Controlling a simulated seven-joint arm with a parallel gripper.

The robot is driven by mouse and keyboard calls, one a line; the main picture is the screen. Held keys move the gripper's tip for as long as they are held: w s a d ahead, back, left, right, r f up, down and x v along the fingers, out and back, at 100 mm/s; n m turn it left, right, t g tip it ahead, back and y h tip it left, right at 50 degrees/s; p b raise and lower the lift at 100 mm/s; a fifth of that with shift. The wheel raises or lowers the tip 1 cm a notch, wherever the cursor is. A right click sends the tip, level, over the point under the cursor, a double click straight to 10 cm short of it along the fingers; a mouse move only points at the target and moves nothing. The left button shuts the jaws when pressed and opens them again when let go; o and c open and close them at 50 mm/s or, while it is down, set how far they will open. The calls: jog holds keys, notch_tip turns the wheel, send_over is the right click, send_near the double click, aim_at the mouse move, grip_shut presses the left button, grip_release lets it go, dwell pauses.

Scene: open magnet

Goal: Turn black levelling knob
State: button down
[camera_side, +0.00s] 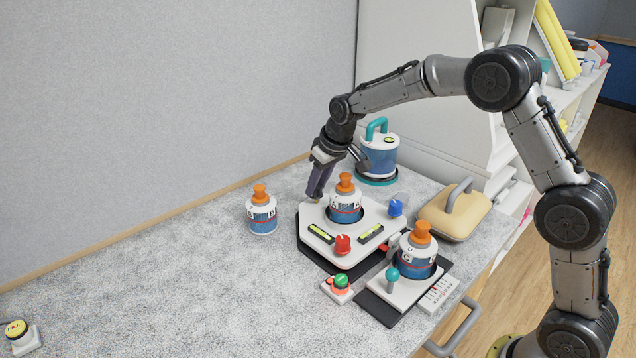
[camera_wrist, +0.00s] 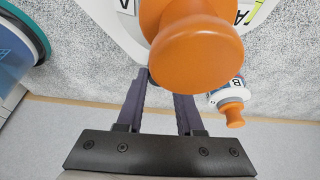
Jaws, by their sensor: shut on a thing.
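My gripper (camera_side: 316,195) points down at the back left corner of the white levelling plate (camera_side: 372,243). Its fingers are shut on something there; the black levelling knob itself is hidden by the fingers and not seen. The plate also carries a red knob (camera_side: 343,244) at the front and a blue knob (camera_side: 396,207) at the right. Bottle A (camera_side: 345,207), with an orange cap, stands upright in the plate's middle, close to the fingers. Two yellow-green spirit levels (camera_side: 320,233) lie on the plate.
Bottle B (camera_side: 262,213) stands left of the plate. Bottle C (camera_side: 418,255) stands on a unit with a teal-knobbed lever (camera_side: 392,278). A green button (camera_side: 341,282), a teal-handled canister (camera_side: 379,157) and a tan handled case (camera_side: 455,210) surround the plate. The left counter is mostly clear.

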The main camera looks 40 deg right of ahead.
jog(key=m+h, duration=0.1)
jog(key=m, duration=0.1)
jog(key=m+h, duration=0.1)
jog(key=m, duration=0.2)
jog(key=shift+a+m+g, duration=0.2)
jog(key=shift+m+g, duration=0.1)
jog(key=m+h, duration=0.1)
jog(key=m, duration=0.1)
jog(key=m+g, duration=0.1)
jog(key=m, duration=0.1)
jog(key=shift+w+a+m+h, duration=0.1)
jog(key=shift+w+m+h, duration=0.05)
jog(key=shift+m+h, duration=0.2)
jog(key=c, duration=0.5)
grip_release()
jog(key=shift+c, duration=0.2)
jog(key=v, duration=1.4)
